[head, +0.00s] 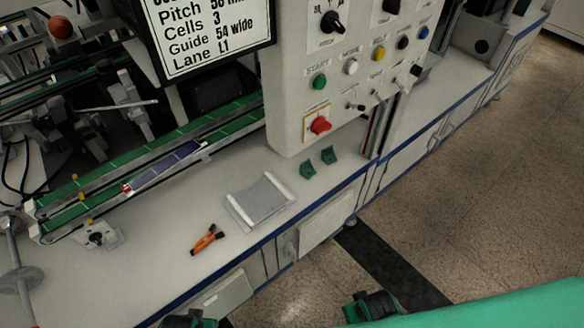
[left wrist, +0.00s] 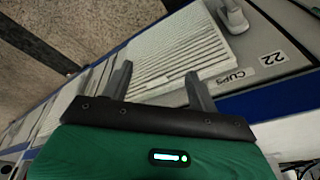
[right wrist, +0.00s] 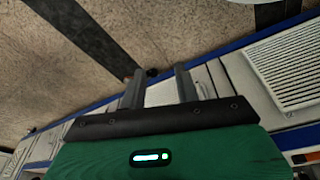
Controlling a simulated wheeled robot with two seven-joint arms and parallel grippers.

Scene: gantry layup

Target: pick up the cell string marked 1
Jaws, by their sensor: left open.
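A dark blue cell string (head: 168,165) lies on the green conveyor belt (head: 110,165) at the left of the head view, between metal guide rails. A small red and white piece sits at its near end. I cannot read a number on it. My left gripper (left wrist: 158,78) is open and empty in the left wrist view, with the bench's vented front panel beyond its fingers. My right gripper (right wrist: 158,76) is open and empty in the right wrist view, above the floor and bench edge. Both grippers are low in front of the bench, away from the string.
A grey tray (head: 260,201) and an orange-handled tool (head: 207,239) lie on the bench top. Two small green pieces (head: 328,155) lie below the control panel (head: 335,80). A sign (head: 210,35) hangs over the belt. The bench top has clear room around the tray.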

